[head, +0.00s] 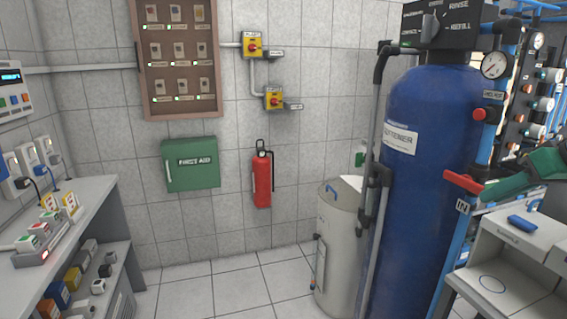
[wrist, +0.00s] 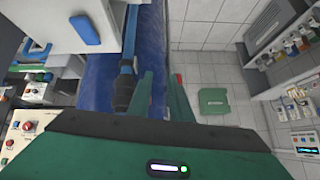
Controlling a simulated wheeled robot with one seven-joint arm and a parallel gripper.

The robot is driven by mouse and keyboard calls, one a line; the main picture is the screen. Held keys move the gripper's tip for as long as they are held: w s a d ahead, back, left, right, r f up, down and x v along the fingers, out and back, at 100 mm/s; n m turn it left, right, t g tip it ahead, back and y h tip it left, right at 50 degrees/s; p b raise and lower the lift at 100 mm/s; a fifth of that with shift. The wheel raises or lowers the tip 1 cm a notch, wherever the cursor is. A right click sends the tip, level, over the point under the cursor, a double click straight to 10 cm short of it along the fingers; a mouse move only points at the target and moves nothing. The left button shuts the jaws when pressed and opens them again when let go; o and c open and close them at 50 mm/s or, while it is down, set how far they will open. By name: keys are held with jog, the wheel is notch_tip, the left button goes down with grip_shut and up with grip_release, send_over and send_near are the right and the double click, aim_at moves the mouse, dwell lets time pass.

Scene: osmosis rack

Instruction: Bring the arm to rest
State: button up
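My gripper (head: 490,190) is at the right edge of the head view, a green body with fingers pointing left. It is in front of the blue tank's right side, close to a red lever handle (head: 463,181) on the pipe marked IN; whether they touch cannot be told. A small red thing shows beside the right fingertip.
The tall blue tank (head: 425,150) and a pale round tank (head: 340,235) stand at right centre. A white cabinet (head: 520,245) is below my gripper. A grey bench (head: 95,200) lines the left. A fire extinguisher (head: 262,180) and first-aid box (head: 190,165) hang on the wall. Middle floor is clear.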

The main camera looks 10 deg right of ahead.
jog(key=s+a+f+m+g, duration=0.3)
jog(key=s+a+f+g, duration=0.1)
jog(key=a+f, duration=0.5)
jog(key=s+a+f+m+g+h, duration=0.1)
jog(key=s+a+f+m+g, duration=0.2)
jog(key=s+f, duration=0.5)
jog(key=s+g, duration=0.1)
jog(key=s, duration=0.2)
jog(key=shift+s+a+f+m, duration=0.15)
jog(key=shift+s+f+m, duration=0.05)
jog(key=shift+s+m, duration=0.15)
jog(key=shift+w, duration=0.15)
jog(key=shift+w+f, duration=0.25)
jog(key=shift+w, duration=0.25)
